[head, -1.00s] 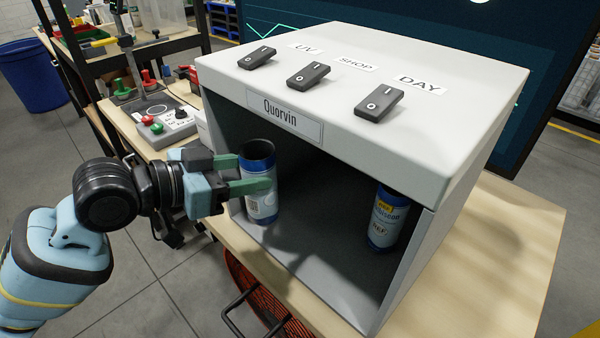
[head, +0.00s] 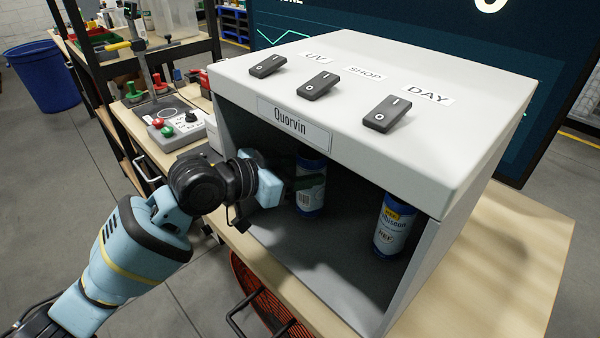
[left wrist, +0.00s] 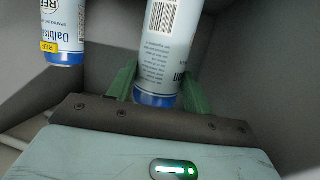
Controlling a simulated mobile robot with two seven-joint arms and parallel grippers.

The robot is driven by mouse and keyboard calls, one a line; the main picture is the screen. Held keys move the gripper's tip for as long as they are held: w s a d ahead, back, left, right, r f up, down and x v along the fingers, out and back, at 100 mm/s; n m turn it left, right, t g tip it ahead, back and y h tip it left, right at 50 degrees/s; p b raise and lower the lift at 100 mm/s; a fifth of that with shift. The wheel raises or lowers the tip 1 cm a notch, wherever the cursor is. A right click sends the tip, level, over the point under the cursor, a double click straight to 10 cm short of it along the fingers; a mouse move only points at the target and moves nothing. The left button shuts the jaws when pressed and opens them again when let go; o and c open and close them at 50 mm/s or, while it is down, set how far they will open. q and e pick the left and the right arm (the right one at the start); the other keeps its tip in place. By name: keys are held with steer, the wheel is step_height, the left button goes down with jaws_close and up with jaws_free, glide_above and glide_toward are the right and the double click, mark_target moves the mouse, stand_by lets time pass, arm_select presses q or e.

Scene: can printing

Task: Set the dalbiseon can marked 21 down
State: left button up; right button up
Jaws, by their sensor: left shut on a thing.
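A blue and white can (head: 309,198) is inside the grey light cabinet (head: 470,125), left of centre and in shade. My left gripper (head: 311,187) reaches in through the open front and is shut on it. The left wrist view shows the can (left wrist: 161,45) between the green fingers (left wrist: 160,88), with a barcode facing the camera. No number 21 is readable. The can looks upright, near the cabinet floor; I cannot tell whether it touches. A second can (head: 394,224), with a yellow REF label, stands at the cabinet's right; it also shows in the left wrist view (left wrist: 62,32). My right gripper is not in view.
The cabinet has a Quorvin plate (head: 294,126) and three rocker switches on top, beside the labels UV, SHOP and DAY. Its right wall (head: 425,265) is close to the REF can. Free floor (head: 320,255) lies in front of the cans.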

arm_select(q)
steer(key=shift+a+f, duration=0.1)
steer(key=shift+f, duration=0.45)
steer(key=shift+f, duration=0.15)
steer(key=o, duration=1.3)
steer(key=shift+r, duration=0.35)
steer(key=v, duration=1.2)
steer(key=shift+s, duration=0.1)
